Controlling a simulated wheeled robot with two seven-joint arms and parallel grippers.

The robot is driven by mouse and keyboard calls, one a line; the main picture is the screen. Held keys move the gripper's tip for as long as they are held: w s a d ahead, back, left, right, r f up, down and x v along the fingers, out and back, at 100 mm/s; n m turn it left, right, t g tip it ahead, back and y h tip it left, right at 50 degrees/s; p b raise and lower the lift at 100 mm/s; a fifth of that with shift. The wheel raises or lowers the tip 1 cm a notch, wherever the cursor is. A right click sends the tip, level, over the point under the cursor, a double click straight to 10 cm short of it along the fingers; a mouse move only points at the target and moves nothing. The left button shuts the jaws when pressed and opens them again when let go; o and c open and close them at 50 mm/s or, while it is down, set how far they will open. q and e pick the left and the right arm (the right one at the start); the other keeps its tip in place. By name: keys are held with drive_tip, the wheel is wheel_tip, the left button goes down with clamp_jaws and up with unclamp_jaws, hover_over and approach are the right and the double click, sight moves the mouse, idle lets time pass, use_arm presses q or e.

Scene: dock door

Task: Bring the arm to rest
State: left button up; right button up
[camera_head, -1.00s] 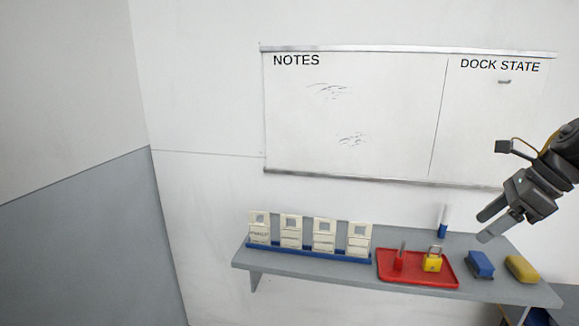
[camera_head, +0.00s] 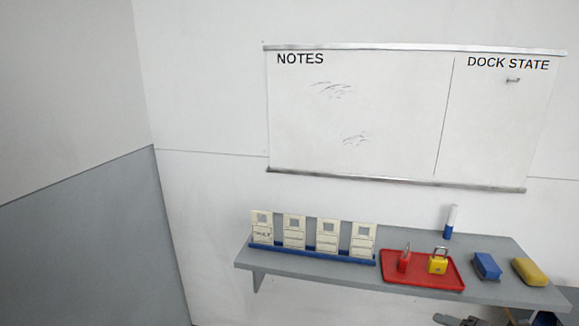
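No whole arm shows in the head view now. A small dark piece (camera_head: 455,320) at the bottom edge, below the shelf, may be part of my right arm or gripper, but its fingers cannot be made out. My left gripper is out of view. The grey shelf (camera_head: 310,286) on the wall holds the things in front of me, and nothing of mine touches them.
A whiteboard (camera_head: 350,120) hangs above.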

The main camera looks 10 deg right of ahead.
drive_tip(key=s+a+f+m+g+h, duration=0.1)
drive_tip(key=s+a+f+m+h, duration=0.1)
drive_tip(key=s+a+f+m, duration=0.35)
drive_tip(key=s+a+f+m+g+h, duration=0.1)
drive_tip(key=s+a+f+m+h, duration=0.1)
drive_tip(key=s+f+m, duration=0.55)
drive_tip(key=s+a+f+m+g+y, duration=0.1)
drive_tip(key=s+a+f+m+g, duration=0.1)
drive_tip(key=s+a+m+g, duration=0.65)
wheel_tip(320, 180, down, 30)
drive_tip(key=s+a+m+t+b, duration=0.1)
drive_tip(key=s+m+t+b, duration=0.1)
drive_tip(key=s+m+b, duration=0.1)
drive_tip(key=s+d+f+g+b, duration=0.1)
drive_tip(key=s+d+f+b, duration=0.1)
drive_tip(key=s+f, duration=1.3)
wheel_tip(320, 180, down, 2)
drive_tip(key=shift+s+d+f+n+h+b, duration=0.1)
drive_tip(key=shift+s+d+n+h+b, duration=0.2)
drive_tip(key=shift+d, duration=0.45)
